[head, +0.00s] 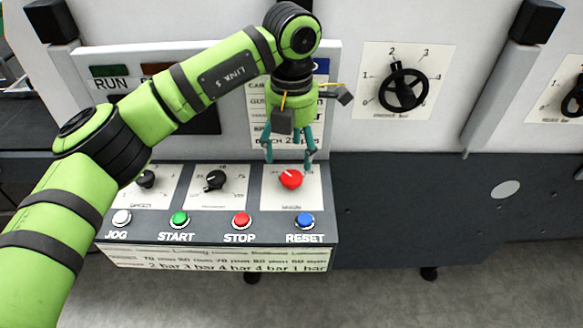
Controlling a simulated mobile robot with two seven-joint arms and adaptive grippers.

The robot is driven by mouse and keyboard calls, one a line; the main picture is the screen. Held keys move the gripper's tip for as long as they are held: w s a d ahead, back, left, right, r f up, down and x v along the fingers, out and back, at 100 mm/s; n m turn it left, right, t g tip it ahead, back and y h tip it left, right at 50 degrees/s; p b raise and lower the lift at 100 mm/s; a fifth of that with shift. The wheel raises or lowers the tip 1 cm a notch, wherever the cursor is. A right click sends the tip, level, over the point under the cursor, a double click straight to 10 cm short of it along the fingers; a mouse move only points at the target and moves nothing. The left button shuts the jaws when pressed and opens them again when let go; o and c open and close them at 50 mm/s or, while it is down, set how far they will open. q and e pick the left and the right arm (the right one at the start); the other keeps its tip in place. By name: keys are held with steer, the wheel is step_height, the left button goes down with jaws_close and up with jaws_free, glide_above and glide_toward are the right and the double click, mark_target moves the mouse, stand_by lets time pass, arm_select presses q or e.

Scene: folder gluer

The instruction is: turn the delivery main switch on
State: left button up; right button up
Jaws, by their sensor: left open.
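A red rotary switch (291,179) sits on a pale plate at the right of the sloped control panel (326,222). The small lettering on its plate is too blurred to read, so I cannot tell which switch it is. My left gripper (289,160) hangs just above the red switch, fingers pointing down, open and empty. Its fingertips look close to the knob, but I cannot tell whether they touch it. My right gripper is not in view.
Two black knobs, one at the left (145,179) and one in the middle (215,180), share the panel. Below are JOG (122,217), START (180,219), STOP (241,220) and RESET (304,221) buttons. A black handwheel (403,88) is on the wall at right.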

mark_target(292, 177)
arm_select(q)
step_height(292, 177, down, 6)
steer(key=shift+s+r+p, duration=0.1)
steer(key=shift+r+p, duration=0.05)
steer(key=shift+p, duration=1)
steer(key=shift+f, duration=0.4)
steer(key=c, duration=1.2)
